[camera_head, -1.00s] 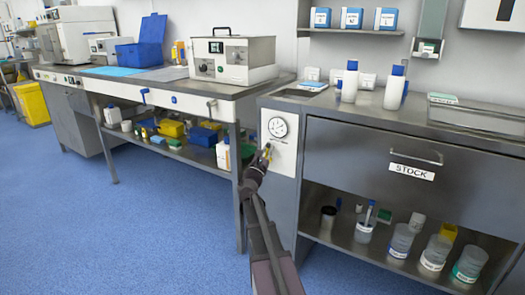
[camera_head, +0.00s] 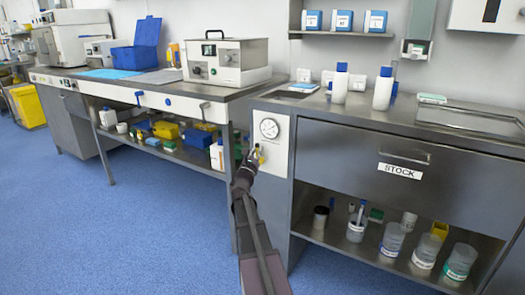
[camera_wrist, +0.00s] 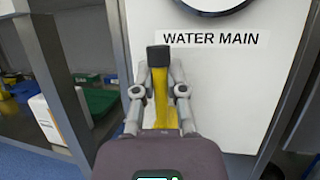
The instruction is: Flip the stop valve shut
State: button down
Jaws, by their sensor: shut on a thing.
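The stop valve's yellow lever (camera_wrist: 160,92) with a dark end cap stands between the fingers of my gripper (camera_wrist: 160,100) in the wrist view. My gripper is shut on the lever. The lever sits on a white panel below a "WATER MAIN" label (camera_wrist: 211,39). In the head view my gripper (camera_head: 252,160) is at the panel (camera_head: 270,165), below the round gauge (camera_head: 269,129). A small bit of yellow lever (camera_head: 261,155) shows there. The lever's base is mostly hidden by my gripper.
The STOCK drawer cabinet (camera_head: 350,148) stands right of the panel, with jars on its open shelf. A workbench (camera_head: 215,92) with a white instrument box (camera_head: 227,62) is to the left. The blue floor (camera_head: 150,230) in front is clear.

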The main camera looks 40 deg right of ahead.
jog(key=c, duration=0.7)
grip_release()
jog(key=shift+w+a, duration=0.2)
jog(key=shift+a, duration=0.2)
jog(key=shift+s+r, duration=0.1)
jog(key=shift+s, duration=0.05)
jog(key=shift+s+d, duration=0.1)
jog(key=shift+d, duration=0.2)
